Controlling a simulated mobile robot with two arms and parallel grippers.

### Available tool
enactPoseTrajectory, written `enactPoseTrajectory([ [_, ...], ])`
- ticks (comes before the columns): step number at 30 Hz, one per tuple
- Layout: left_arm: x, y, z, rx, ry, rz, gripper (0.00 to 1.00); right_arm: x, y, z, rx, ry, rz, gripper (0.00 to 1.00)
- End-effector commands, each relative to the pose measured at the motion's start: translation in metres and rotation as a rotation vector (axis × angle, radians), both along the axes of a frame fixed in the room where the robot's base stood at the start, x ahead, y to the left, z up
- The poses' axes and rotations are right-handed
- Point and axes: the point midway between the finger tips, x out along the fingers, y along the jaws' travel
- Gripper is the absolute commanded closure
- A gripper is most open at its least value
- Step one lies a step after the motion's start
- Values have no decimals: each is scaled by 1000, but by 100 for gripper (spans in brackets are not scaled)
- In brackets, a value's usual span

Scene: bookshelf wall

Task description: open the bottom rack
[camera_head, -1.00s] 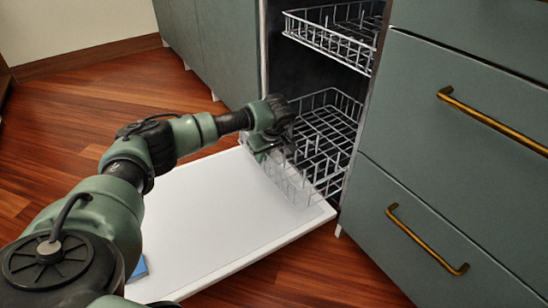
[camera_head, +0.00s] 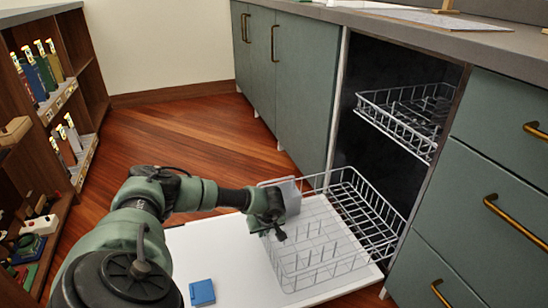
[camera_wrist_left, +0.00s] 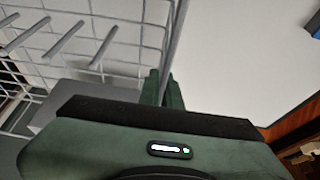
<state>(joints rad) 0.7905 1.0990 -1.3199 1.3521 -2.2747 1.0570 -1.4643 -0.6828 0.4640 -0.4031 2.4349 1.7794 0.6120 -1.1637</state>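The dishwasher's bottom rack (camera_head: 375,225), a white wire basket, is slid part way out over the lowered white door (camera_head: 215,255). Its back part is still within the dishwasher opening. My left gripper (camera_head: 275,228) is at the rack's outer left corner. In the left wrist view, the two green fingertips (camera_wrist_left: 165,88) are close together with the rack's rim wire running between them. The rack's wire side and tines (camera_wrist_left: 85,40) show at the upper left there. My right gripper is not in view.
The upper rack (camera_head: 405,115) sits inside the dishwasher. A blue object (camera_head: 202,292) lies on the door near its outer edge. A grey block-like part (camera_head: 288,197) stands by the gripper. A wooden bookshelf (camera_head: 95,75) stands left. Drawers (camera_head: 495,190) flank the right. Wood floor is clear beyond.

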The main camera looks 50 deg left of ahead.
Motion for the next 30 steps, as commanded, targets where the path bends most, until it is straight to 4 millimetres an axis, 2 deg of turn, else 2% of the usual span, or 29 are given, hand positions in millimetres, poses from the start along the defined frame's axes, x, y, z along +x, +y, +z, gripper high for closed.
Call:
enactPoseTrajectory([
  [4, -8, 3, 0, 0, 2, -1, 100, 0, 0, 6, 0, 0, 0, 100],
  [16, -10, 3, -1, 0, 0, -1, 100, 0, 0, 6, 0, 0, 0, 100],
  [19, -10, 4, -1, 0, 0, -1, 74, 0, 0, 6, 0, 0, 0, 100],
  [30, -10, 3, 3, 1, -1, -1, 74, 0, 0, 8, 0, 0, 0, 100],
])
